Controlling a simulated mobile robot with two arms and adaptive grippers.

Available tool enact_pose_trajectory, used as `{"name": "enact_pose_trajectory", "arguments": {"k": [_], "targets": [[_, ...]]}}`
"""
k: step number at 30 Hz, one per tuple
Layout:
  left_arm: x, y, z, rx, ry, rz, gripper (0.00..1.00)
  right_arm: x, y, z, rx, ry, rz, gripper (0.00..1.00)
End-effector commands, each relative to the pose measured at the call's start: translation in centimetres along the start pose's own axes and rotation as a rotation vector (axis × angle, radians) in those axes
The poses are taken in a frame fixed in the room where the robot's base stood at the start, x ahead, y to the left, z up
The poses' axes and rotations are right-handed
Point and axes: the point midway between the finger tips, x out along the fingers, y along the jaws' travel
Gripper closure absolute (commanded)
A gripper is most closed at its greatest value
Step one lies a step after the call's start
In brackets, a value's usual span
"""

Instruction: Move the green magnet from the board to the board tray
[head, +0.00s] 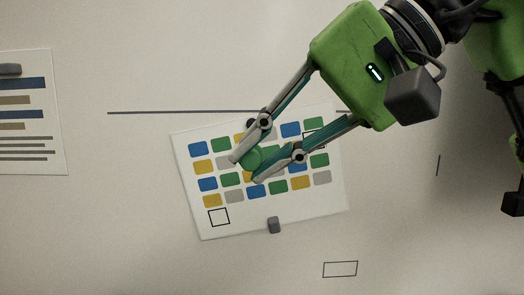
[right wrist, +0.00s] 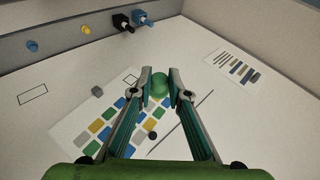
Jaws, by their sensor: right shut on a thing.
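The green magnet (head: 251,157) is a small round piece between the fingertips of my right gripper (head: 246,169) in the head view. My right gripper is shut on it, in front of the sheet with coloured squares (head: 328,199). In the right wrist view the magnet (right wrist: 159,87) shows between the fingertips (right wrist: 160,90). I cannot tell whether it touches the board (head: 120,220). A grey ledge (right wrist: 60,52), which may be the board tray, runs along the top of the right wrist view. My left gripper is not in view.
A grey magnet (head: 274,225) sits at the sheet's lower edge and a black magnet (head: 251,124) near its upper edge. A striped sheet (head: 30,160) hangs at left. Yellow (right wrist: 32,46), blue (right wrist: 140,17) and black (right wrist: 122,22) items show near the ledge. Bare board surrounds the sheets.

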Motion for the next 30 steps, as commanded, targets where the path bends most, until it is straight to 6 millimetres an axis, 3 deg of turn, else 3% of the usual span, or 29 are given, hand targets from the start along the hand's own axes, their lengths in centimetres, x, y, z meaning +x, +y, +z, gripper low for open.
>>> {"name": "enact_pose_trajectory", "arguments": {"k": [30], "targets": [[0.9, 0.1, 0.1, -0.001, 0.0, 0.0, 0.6, -1.7, -0.3, 4.8, -0.002, 0.001, 0.0, 1.0]]}}
